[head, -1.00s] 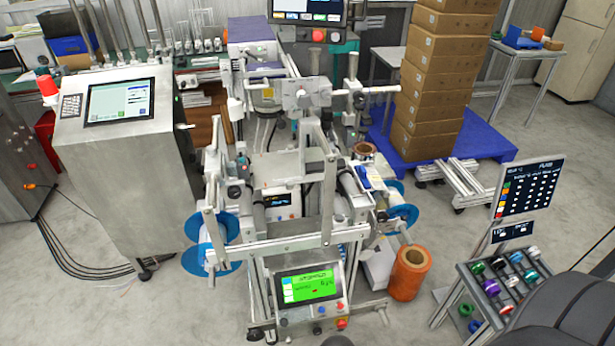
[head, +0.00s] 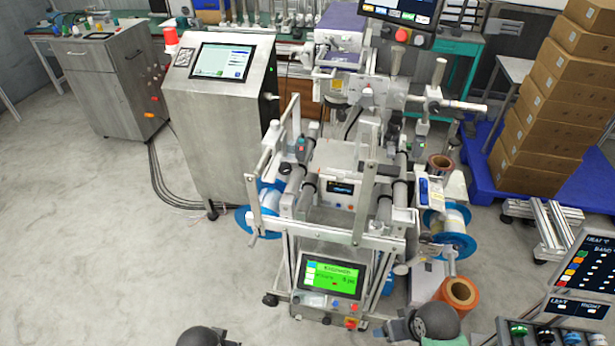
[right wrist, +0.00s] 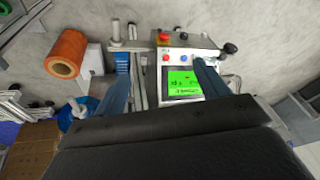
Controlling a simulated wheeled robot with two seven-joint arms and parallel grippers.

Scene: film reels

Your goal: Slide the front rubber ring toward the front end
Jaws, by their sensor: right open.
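The machine has grey rollers (head: 398,205) running front to back, with dark bands on them that look like rubber rings, such as the dark band (head: 311,182) on the left side. I cannot tell which band is the front rubber ring. In the right wrist view my right gripper (right wrist: 160,62) has its two blue fingers wide apart with nothing between them. It points toward the machine's green-screen panel (right wrist: 182,84), which also shows in the head view (head: 331,276). My left gripper is not in view. No rubber ring can be made out in the right wrist view.
An orange roll (head: 459,292) stands low at the machine's right, near a blue-flanged reel (head: 452,243). A steel cabinet (head: 215,125) stands to the left. A rack of coloured spools (head: 545,333) is at the lower right.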

